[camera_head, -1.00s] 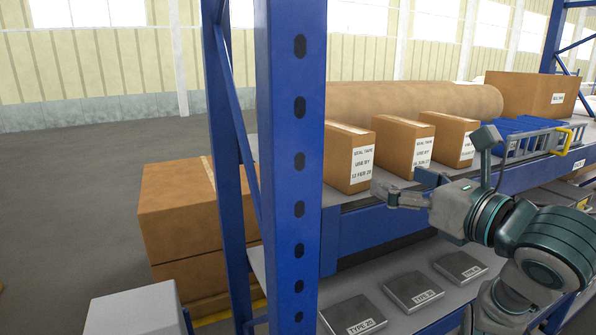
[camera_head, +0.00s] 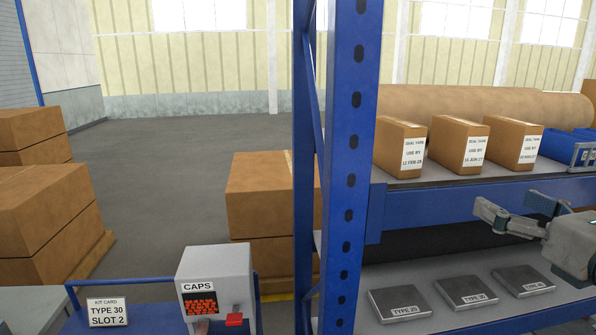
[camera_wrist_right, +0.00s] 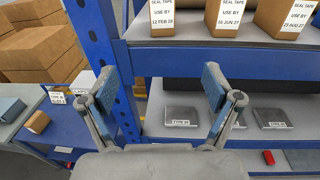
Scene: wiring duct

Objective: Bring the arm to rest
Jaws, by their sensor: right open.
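My right gripper (camera_head: 503,205) is open and empty at the right of the head view, in front of the blue shelf beam and apart from the cartons above. Its two spread fingers also show in the right wrist view (camera_wrist_right: 158,78), with nothing between them. Part of my right arm is cut off by the right edge of the head view. My left gripper is not in view.
A blue rack post (camera_head: 350,150) stands left of the gripper. Seal tape cartons (camera_head: 458,146) sit on the upper shelf, flat grey boxes (camera_head: 466,293) on the lower. A caps dispenser (camera_head: 215,275) and a kit card (camera_head: 107,312) stand at lower left. Open floor (camera_head: 180,170) lies behind.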

